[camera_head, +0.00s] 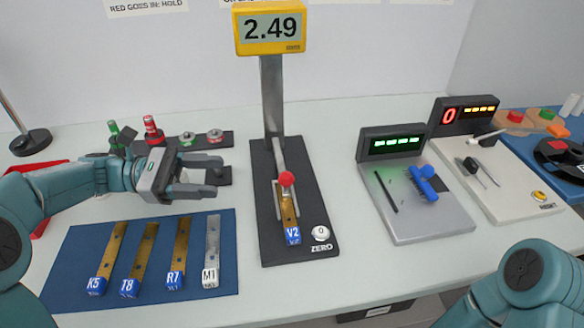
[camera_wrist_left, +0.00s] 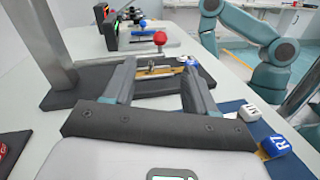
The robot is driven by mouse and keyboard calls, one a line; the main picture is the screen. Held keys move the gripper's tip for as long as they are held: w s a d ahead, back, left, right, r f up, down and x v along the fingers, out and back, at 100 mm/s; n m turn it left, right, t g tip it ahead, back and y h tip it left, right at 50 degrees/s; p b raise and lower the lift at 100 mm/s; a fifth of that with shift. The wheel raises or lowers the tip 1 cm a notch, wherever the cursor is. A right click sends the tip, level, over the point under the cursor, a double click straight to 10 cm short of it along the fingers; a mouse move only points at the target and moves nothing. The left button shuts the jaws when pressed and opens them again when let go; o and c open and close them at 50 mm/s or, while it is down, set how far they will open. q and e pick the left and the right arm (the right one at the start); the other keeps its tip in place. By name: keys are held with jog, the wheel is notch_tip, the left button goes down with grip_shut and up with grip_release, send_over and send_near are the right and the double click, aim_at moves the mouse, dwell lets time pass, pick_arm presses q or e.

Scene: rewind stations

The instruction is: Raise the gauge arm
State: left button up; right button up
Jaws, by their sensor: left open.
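The gauge stand (camera_head: 272,95) carries a yellow display (camera_head: 270,28) reading 2.49. Its gauge arm is a grey lever ending in a red knob (camera_head: 286,179), low over the brass strip V2 (camera_head: 290,218) on the dark base; whether it touches the strip I cannot tell. The red knob also shows in the left wrist view (camera_wrist_left: 160,38), beyond my fingers. My left gripper (camera_head: 216,182) is open and empty, left of the gauge base and pointing toward it, apart from the knob. My right arm shows at the lower right; its gripper is out of the picture.
A blue mat (camera_head: 70,262) with strips K5, T8, R7 and M1 lies at the front left. A dark rack (camera_head: 220,140) with spools stands behind my left gripper. A white ZERO button (camera_head: 321,233) is on the gauge base. Two lit stations (camera_head: 415,215) (camera_head: 500,190) stand to the right.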

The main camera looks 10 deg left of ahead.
aim_at(290, 180)
pick_arm(q)
jog(key=shift+w+d, duration=0.15)
jog(key=shift+d, duration=0.05)
jog(key=d+b, duration=0.1)
jog(key=d, duration=0.4)
jog(key=w+d, duration=0.1)
jog(key=d, duration=0.4)
jog(key=d+b, duration=0.1)
jog(key=d, duration=0.3)
jog(key=shift+w+d+b, duration=0.15)
jog(key=shift+d+b, duration=0.15)
jog(key=shift+d, duration=0.1)
jog(key=shift+w+d, duration=0.1)
jog(key=shift+d, duration=0.45)
grip_shut()
